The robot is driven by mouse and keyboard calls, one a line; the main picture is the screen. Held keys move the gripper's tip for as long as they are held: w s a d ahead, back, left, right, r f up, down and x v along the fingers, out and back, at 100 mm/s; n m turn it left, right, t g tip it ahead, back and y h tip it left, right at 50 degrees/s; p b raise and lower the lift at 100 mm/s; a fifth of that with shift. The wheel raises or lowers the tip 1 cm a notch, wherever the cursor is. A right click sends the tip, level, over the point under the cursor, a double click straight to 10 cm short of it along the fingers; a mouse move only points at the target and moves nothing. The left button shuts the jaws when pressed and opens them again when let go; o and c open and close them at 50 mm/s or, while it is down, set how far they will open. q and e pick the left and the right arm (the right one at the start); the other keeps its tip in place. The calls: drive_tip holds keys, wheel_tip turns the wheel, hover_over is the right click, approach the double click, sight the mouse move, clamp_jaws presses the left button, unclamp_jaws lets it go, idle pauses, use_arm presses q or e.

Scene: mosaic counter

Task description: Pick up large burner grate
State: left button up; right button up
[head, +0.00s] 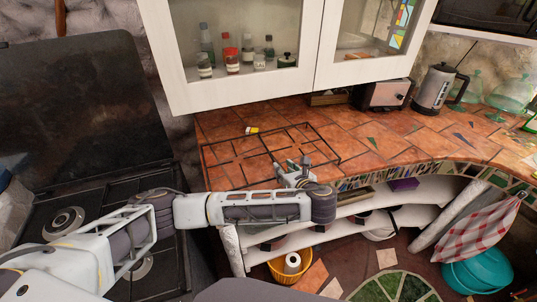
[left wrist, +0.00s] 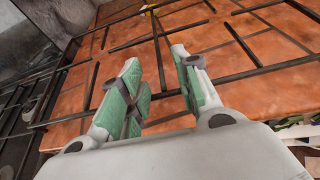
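The large burner grate (head: 325,142), a frame of thin black bars, lies on the terracotta-tiled counter below the white wall cabinet. Its bars also cross the left wrist view (left wrist: 241,45). My left gripper (head: 293,166) is over the grate's near edge, at the counter's front. In the left wrist view the two green-padded fingers (left wrist: 155,62) stand apart with a dark bar showing between them. I cannot tell whether either finger touches it. My right gripper is in neither view.
A white cabinet (head: 240,85) hangs low above the counter. A small yellow item (head: 252,130) lies by the grate's far side. A toaster (head: 386,94) and kettle (head: 435,88) stand at the back right. The stove (head: 90,205) is at left. Counter right of the grate is clear.

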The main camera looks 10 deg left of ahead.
sight(274, 161)
use_arm(q)
drive_tip(key=shift+x, duration=2)
drive_tip(key=shift+w+a, duration=0.1)
drive_tip(key=shift+x, duration=2.45)
drive_tip(key=shift+a+f, duration=0.1)
clamp_jaws()
